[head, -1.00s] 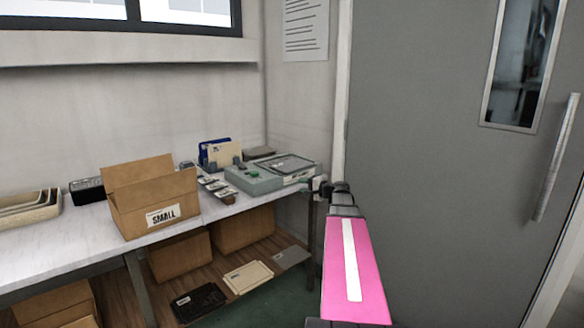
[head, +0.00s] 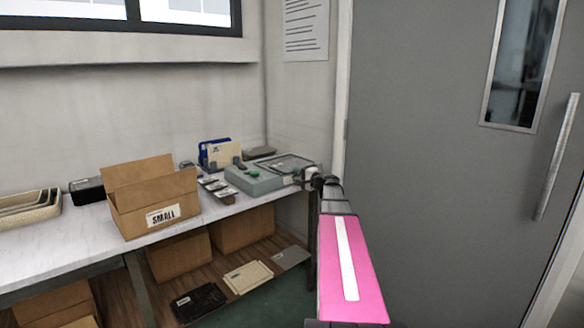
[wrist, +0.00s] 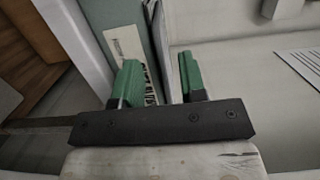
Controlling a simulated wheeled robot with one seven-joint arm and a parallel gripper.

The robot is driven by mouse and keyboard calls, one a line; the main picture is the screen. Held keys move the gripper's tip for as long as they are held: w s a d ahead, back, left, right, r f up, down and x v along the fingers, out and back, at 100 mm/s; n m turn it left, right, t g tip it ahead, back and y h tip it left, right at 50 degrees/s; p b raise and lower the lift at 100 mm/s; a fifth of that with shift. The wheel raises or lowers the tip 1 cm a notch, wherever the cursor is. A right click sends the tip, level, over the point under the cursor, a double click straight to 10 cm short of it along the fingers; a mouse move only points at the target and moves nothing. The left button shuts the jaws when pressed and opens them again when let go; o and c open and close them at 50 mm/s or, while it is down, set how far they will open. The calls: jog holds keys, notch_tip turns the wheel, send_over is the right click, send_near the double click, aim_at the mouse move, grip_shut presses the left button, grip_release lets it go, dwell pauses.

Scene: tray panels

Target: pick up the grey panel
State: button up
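A flat grey panel (head: 291,257) lies on the low wooden shelf under the table, at the right end of a row of panels. My gripper (head: 308,178) is higher up, at the right end of the tabletop beside the grey-green machine (head: 255,181). It is well above the panel and apart from it. In the wrist view, the two green fingers of my gripper (wrist: 158,80) stand apart with a gap between them. I cannot make out the grey panel there.
A cream panel (head: 248,276) and a black panel (head: 198,301) lie left of the grey one. A SMALL cardboard box (head: 153,199) stands on the table (head: 75,240). A table leg (head: 312,235) is near the panel. A grey door (head: 420,150) closes off the right.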

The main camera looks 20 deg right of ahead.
aim_at(291, 173)
jog(key=x, duration=0.3)
jog(key=shift+d+f, duration=0.1)
grip_shut()
